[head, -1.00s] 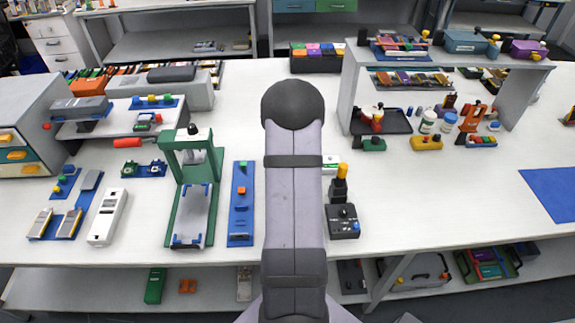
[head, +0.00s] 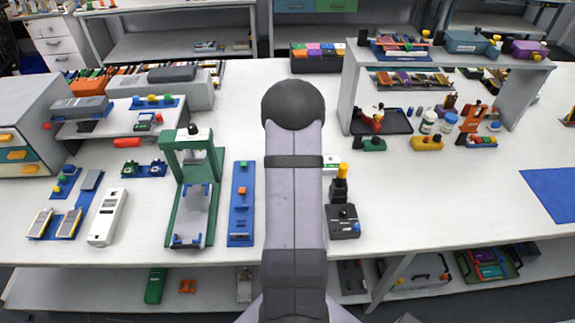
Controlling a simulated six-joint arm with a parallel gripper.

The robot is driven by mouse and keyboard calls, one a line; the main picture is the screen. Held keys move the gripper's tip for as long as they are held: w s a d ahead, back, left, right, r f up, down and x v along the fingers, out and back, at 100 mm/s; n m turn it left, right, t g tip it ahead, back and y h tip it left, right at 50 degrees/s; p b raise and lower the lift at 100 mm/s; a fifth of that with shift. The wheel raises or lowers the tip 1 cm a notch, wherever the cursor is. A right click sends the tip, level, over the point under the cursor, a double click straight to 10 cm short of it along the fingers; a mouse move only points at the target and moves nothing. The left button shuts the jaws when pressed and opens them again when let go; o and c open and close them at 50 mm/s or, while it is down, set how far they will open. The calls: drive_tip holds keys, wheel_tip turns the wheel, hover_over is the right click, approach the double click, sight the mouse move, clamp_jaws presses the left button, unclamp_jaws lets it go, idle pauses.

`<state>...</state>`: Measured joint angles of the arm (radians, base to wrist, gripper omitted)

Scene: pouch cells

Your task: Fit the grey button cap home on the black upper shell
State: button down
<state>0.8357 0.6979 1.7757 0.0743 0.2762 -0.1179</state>
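My gripper is not in view; my own arm stands upright across the middle of the picture and hides the bench behind it. I cannot make out a grey button cap for certain. I cannot identify the black upper shell for certain either. A black box (head: 343,222) with small knobs lies just right of my arm, with a yellow-topped black post (head: 340,185) at its back edge. Whatever lies behind my arm is hidden.
A green press frame (head: 172,220) and a blue strip fixture (head: 240,212) stand left of my arm. A white handheld case (head: 107,217) lies farther left. A grey raised shelf (head: 352,85) stands at right. The white bench (head: 440,205) is clear at front right, before a blue mat (head: 553,193).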

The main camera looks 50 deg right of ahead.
drive_tip(key=shift+f+b, duration=0.35)
drive_tip(key=shift+f, duration=0.1)
drive_tip(key=shift+r+p, duration=0.35)
drive_tip(key=shift+r, duration=0.1)
idle(0.6)
drive_tip(key=shift+s, duration=0.1)
idle(0.4)
drive_tip(key=shift+f+b, duration=0.4)
drive_tip(key=shift+b, duration=0.05)
idle(1.2)
drive_tip(key=shift+r, duration=0.2)
drive_tip(key=shift+r+p, duration=0.25)
drive_tip(key=shift+p, duration=0.1)
drive_tip(key=shift+f+b, duration=0.4)
drive_tip(key=shift+f, duration=0.05)
idle(0.6)
